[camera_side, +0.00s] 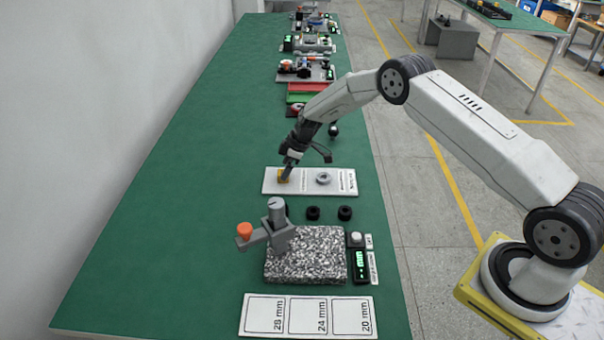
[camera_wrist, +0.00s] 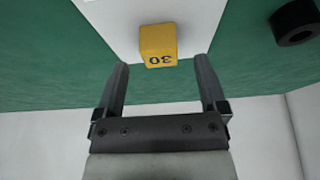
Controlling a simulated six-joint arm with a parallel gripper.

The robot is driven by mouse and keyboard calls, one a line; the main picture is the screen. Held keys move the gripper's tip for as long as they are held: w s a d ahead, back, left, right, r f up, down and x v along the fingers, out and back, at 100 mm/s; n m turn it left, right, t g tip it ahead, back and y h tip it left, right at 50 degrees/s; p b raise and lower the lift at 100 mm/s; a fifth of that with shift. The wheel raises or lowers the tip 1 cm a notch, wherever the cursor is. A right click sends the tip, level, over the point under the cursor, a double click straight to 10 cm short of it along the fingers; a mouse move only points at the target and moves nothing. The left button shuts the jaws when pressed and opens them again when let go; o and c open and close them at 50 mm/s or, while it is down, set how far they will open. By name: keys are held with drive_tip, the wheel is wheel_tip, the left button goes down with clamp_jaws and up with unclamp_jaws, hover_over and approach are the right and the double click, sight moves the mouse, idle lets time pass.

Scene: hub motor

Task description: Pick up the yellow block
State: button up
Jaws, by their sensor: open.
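The yellow block (camera_wrist: 158,45) carries the number 30 and sits on a white plate (camera_wrist: 194,14), near that plate's edge. In the side view the yellow block (camera_side: 283,179) is small and partly hidden by my gripper (camera_side: 287,172), which reaches down over it from above. In the wrist view my gripper (camera_wrist: 162,72) is open. Its two dark fingers stand to the left and right, with the block ahead of the gap between them. The block is apart from both fingers in that view. I cannot tell the exact height of the fingertips over the plate.
The white plate also holds a grey ring (camera_side: 323,178). Two black rings (camera_side: 313,213) lie on the green table (camera_side: 170,200) nearby. A speckled stone block (camera_side: 312,262) with a grey stand and orange knob (camera_side: 244,230) is in front. The table's left side is clear.

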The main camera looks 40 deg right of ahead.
drive_tip(key=shift+x, duration=1.4)
clamp_jaws()
